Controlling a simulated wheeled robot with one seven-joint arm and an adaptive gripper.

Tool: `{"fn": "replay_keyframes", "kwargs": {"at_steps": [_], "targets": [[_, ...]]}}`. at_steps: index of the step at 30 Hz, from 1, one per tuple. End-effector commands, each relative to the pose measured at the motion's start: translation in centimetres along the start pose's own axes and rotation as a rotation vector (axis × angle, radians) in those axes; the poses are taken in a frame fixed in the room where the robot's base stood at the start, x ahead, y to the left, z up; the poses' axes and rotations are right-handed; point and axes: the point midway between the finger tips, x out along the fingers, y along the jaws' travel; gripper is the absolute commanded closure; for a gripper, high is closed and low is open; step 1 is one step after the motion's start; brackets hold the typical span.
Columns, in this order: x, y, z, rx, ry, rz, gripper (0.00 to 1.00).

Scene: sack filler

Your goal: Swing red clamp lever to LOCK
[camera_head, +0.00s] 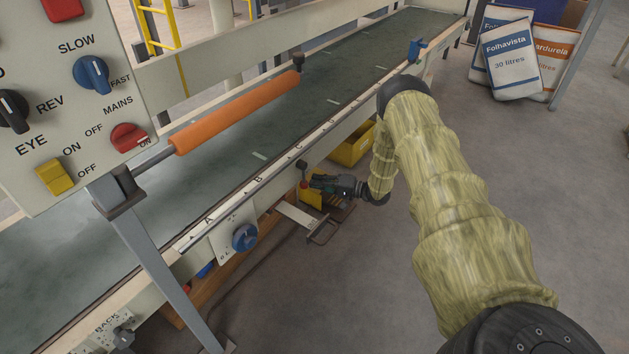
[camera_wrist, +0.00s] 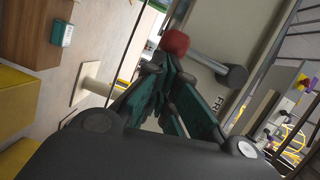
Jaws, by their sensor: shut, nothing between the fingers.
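In the wrist view a red knob (camera_wrist: 175,41) sits just past my fingertips, with a grey bar running from it down right to a dark round end. I take this as the red clamp lever. The letters "FR" show on the pale panel below the bar. My gripper (camera_wrist: 170,75) has its fingers together, close to the knob; I cannot tell whether they touch it. In the head view my gripper (camera_head: 312,183) is small, low at the conveyor's near side, beside the red knob (camera_head: 303,184). No LOCK marking is readable.
The conveyor (camera_head: 262,125) runs along above my gripper, with an orange roller (camera_head: 238,112) over it. A blue knob (camera_head: 245,237) is on the near side. A yellow bin (camera_head: 352,147) is behind the gripper. Floor at right is clear up to the sacks (camera_head: 512,60).

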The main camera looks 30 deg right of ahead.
Motion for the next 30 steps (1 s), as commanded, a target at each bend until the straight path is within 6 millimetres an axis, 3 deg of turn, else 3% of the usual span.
{"fn": "replay_keyframes", "kwargs": {"at_steps": [17, 22, 30], "targets": [[-0.8, 0.3, -0.9, -0.001, -0.001, 0.0, 1.0], [-2.4, 0.7, -2.9, -0.002, -0.004, -0.001, 1.0], [-7.6, 0.3, -2.9, 0.001, -0.004, 0.0, 1.0]]}}
